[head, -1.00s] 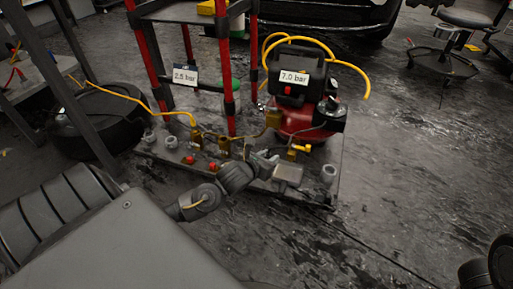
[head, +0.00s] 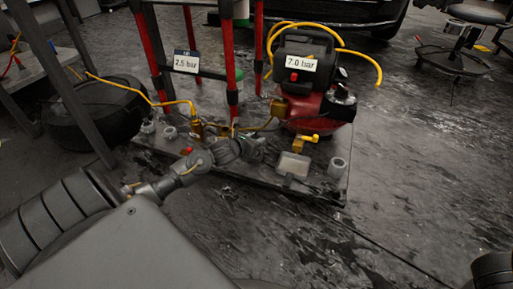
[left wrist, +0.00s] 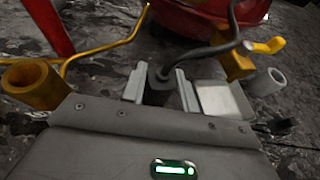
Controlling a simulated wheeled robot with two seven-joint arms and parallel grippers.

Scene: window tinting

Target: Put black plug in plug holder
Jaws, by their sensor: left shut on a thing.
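My left gripper (left wrist: 160,87) is shut on the black plug (left wrist: 158,90), which sits between its two grey fingers. A black cable (left wrist: 210,48) runs up from the plug. In the head view the left gripper (head: 258,148) is over the dark base board, left of a pale square block; the plug cannot be made out there. A pale grey cup-shaped holder (left wrist: 269,83) stands right of the gripper, apart from it; it also shows at the board's right end in the head view (head: 338,167). I cannot tell whether it is the plug holder. My right gripper is not in view.
The pale block (head: 293,165) and yellow valve (head: 308,139) are near the gripper. The red compressor (head: 310,95) stands behind, labelled 7.0 bar. Red posts (head: 229,65) rise behind the board. A brass cup (left wrist: 35,87) is left.

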